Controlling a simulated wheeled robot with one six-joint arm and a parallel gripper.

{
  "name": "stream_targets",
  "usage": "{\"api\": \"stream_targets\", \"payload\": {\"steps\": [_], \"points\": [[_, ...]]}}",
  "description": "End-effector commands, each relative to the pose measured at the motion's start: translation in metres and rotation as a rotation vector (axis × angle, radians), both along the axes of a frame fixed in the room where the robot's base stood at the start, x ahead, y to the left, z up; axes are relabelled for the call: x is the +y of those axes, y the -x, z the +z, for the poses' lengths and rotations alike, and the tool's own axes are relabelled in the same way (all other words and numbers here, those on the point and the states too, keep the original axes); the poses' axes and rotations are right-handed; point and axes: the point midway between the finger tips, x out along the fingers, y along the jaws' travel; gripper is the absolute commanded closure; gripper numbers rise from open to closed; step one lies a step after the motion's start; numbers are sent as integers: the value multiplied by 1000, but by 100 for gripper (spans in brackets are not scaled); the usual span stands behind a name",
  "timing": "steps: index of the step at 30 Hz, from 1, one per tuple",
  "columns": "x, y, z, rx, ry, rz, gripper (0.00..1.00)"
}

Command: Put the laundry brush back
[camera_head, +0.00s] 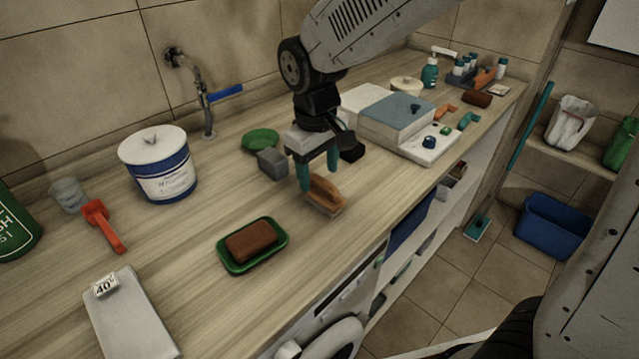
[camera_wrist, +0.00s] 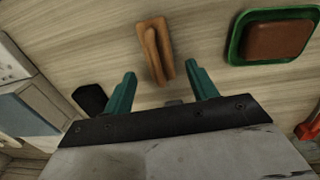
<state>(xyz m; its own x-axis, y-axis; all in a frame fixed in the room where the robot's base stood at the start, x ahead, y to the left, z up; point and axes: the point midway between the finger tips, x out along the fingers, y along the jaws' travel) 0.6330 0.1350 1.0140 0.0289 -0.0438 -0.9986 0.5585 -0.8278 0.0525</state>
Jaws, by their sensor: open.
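The laundry brush (camera_head: 325,193), with an orange-brown wooden body, lies on the wooden counter near its front edge. It also shows in the wrist view (camera_wrist: 152,52), ahead of and between the lines of my two fingers. My gripper (camera_head: 318,174) has teal fingers pointing down, spread apart just above and behind the brush. In the wrist view my gripper (camera_wrist: 161,68) is open, with nothing held between the fingers. Part of the brush is hidden behind a finger in the head view.
A green dish (camera_head: 281,262) with a brown block (camera_head: 251,241) sits to the left. A white-blue tub (camera_head: 160,172) is further left. Boxes (camera_head: 397,119) stand to the right.

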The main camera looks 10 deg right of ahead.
Motion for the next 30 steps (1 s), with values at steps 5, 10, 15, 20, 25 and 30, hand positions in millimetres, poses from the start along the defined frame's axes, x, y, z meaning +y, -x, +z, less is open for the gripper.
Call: {"api": "stream_targets", "payload": {"steps": [5, 10, 15, 20, 25, 30], "points": [[2, 0, 40, -4, -1, 0, 42], [3, 2, 63, -2, -1, 0, 42], [3, 2, 72, 0, 0, 0, 42], [2, 3, 74, -1, -1, -4, 42], [-26, 21, 86, -13, -12, -68, 42], [-81, 70, 103, -38, -33, -213, 42]]}}
